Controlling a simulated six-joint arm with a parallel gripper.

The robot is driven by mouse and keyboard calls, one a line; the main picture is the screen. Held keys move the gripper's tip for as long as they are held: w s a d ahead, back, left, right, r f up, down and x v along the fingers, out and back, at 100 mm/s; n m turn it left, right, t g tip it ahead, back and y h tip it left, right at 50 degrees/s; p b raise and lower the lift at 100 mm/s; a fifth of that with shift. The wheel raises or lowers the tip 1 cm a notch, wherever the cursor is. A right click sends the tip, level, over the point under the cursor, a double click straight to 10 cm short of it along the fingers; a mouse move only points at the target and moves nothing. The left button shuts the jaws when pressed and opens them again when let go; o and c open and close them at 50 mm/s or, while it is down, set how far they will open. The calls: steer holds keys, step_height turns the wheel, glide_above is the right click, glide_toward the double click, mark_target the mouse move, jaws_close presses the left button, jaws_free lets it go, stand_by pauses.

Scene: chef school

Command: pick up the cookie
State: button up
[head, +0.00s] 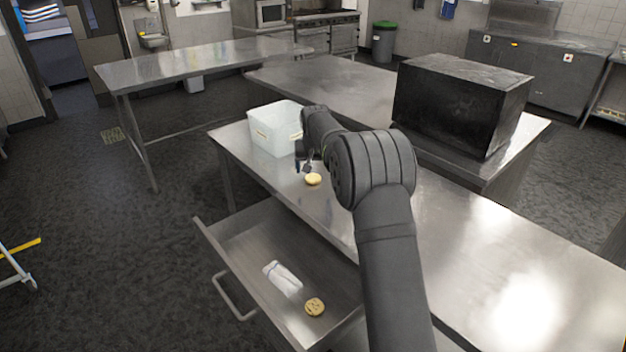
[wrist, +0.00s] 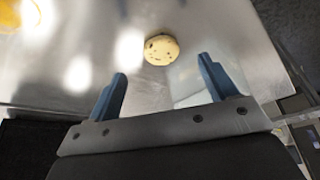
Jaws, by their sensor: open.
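A round pale cookie (head: 313,180) lies on the steel table, beside the white container. A second, darker-spotted cookie (head: 315,307) lies in the open drawer below. My gripper (head: 303,166) hangs just above and slightly left of the table cookie in the head view. In the wrist view, a cookie (wrist: 161,49) with dark spots lies on a shiny metal surface beyond the fingertips, roughly centred between them. My gripper (wrist: 162,85) has its two blue fingers wide apart with nothing between them. The gap in height between fingers and cookie is hard to judge.
A translucent white container (head: 276,132) stands close to the gripper on the table's back left. A black box (head: 460,104) stands on the counter behind. The open drawer (head: 236,247) also holds a white item (head: 283,278). The table's right side is clear.

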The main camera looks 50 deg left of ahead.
mark_target(313, 177)
steer(key=shift+x, duration=2.7)
steer(key=shift+a+r, duration=0.1)
steer(key=shift+a, duration=0.05)
steer(key=c, duration=1.1)
